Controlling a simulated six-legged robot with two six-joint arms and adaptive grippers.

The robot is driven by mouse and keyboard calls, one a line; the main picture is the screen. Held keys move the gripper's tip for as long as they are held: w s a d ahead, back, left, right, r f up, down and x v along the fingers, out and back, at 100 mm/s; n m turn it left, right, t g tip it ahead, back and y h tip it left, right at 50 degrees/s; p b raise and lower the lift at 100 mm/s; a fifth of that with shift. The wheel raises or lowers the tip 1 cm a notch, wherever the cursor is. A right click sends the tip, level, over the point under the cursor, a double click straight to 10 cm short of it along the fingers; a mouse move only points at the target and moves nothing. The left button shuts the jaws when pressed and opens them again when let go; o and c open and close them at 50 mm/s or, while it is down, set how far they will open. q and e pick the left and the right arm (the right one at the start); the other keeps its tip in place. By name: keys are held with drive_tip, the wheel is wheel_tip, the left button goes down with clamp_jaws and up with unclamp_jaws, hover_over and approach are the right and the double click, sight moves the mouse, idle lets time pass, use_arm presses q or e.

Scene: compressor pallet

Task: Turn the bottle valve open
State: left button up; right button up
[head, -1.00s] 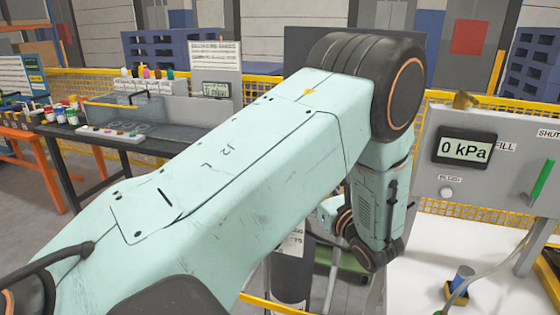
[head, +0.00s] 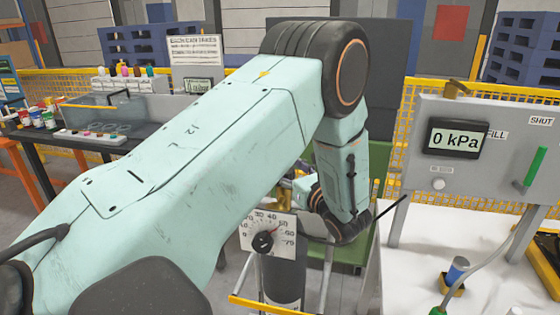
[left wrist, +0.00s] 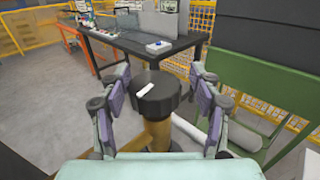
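In the left wrist view, the bottle valve's black knob (left wrist: 157,95), with a white mark on top, sits on a brass-coloured body (left wrist: 158,132). My left gripper (left wrist: 160,82) is open, one finger on each side of the knob, with small gaps visible. In the head view, my left arm hides the gripper and most of the valve; a bit of brass shows behind the forearm. The dark bottle (head: 284,282) stands below, behind a white dial plate (head: 283,222) with a black pointer knob. My right gripper is in neither view.
A grey panel (head: 415,155) at the right carries a display (head: 456,139) reading 0 kPa and a green handle (head: 535,167). A white table (head: 400,280) with a hose is below it. A yellow rail (head: 262,303) crosses near the bottle. A dark workbench (head: 50,150) stands at the left.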

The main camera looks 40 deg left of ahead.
use_arm(q)
drive_tip(key=a, duration=0.3)
drive_tip(key=a+f, duration=0.1)
drive_tip(key=a, duration=0.1)
drive_tip(key=shift+w+a, duration=0.2)
drive_tip(key=shift+w, duration=0.05)
drive_tip(key=shift+w+d+r, duration=0.1)
drive_tip(key=shift+d+r, duration=0.15)
drive_tip(key=shift+d, duration=0.25)
drive_tip(key=shift+w+d+r, duration=0.1)
drive_tip(key=shift+d+r, duration=0.15)
drive_tip(key=shift+d, duration=0.25)
drive_tip(key=shift+s+a+f, duration=0.1)
drive_tip(key=shift+a+f, duration=0.1)
drive_tip(key=shift+a, duration=0.25)
drive_tip(key=shift+s+a+f, duration=0.1)
drive_tip(key=shift+a+f, duration=0.1)
drive_tip(key=shift+a, duration=0.2)
drive_tip(key=c, duration=0.5)
drive_tip(key=shift+w+d, duration=0.2)
drive_tip(key=shift+d, duration=0.05)
drive_tip(key=c, duration=0.4)
drive_tip(key=shift+s+a, duration=0.1)
drive_tip(key=shift+s, duration=0.05)
drive_tip(key=shift+c, duration=1.2)
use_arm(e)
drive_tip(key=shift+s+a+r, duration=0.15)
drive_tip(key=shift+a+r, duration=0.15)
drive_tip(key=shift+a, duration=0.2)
